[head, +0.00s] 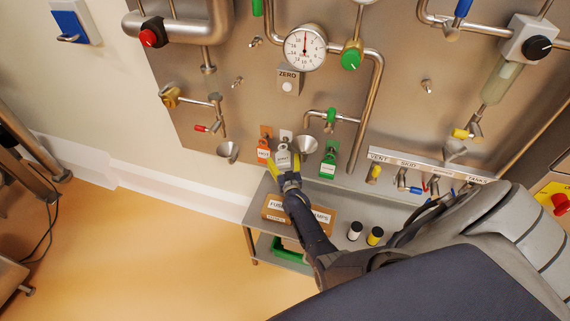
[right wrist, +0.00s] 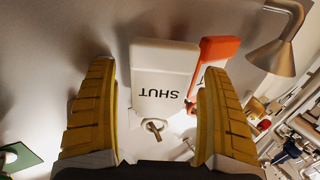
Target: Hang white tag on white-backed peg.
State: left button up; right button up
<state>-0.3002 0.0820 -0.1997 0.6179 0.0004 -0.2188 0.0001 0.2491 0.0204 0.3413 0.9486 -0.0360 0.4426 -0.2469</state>
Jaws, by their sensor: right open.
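The white tag (head: 283,157), lettered SHUT, hangs in front of the panel just below the white-backed peg (head: 286,136). In the right wrist view the white tag (right wrist: 165,72) appears upside down, with a small metal peg (right wrist: 153,127) at its top end. It seems to hang from this peg, but the exact seating is hard to make out. My right gripper (head: 283,171) has its yellow fingers open. In the right wrist view the fingers (right wrist: 157,80) stand on either side of the tag, with gaps. My left gripper is not in view.
An orange tag (head: 263,153) hangs close on the left, and a green tag (head: 328,168) hangs to the right. A steel funnel (head: 306,147) stands close beside the white tag. Below is a shelf with a cardboard box (head: 275,211). A blue-backed peg (head: 70,22) is at upper left.

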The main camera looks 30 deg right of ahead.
jog(key=s+a+r+n+g+y, duration=0.15)
jog(key=s+a+n+g, duration=0.35)
jog(key=s, duration=0.7)
jog(key=s+a+r+n+g+y, duration=0.1)
jog(key=s+a+n+y, duration=0.15)
jog(key=s+a, duration=0.65)
jog(key=s+d+r+n+g+h, duration=0.15)
jog(key=s+r, duration=0.25)
jog(key=s, duration=0.5)
jog(key=s+d+r+n+g+h, duration=0.15)
jog(key=s+r, duration=0.25)
jog(key=s, duration=0.6)
jog(key=s+a+f+g+y, duration=0.1)
jog(key=a+f, duration=0.1)
jog(key=f, duration=0.9)
jog(key=s+a+f+g+y, duration=0.1)
jog(key=a+f+y, duration=0.1)
jog(key=f, duration=1)
jog(key=s+a+f+g+y, duration=0.1)
jog(key=s+a+f+g, duration=0.15)
jog(key=f, duration=0.85)
jog(key=s+f+m+g+y, duration=0.1)
jog(key=s+f+m+g, duration=0.1)
jog(key=s+f, duration=1.6)
jog(key=shift+s, duration=0.95)
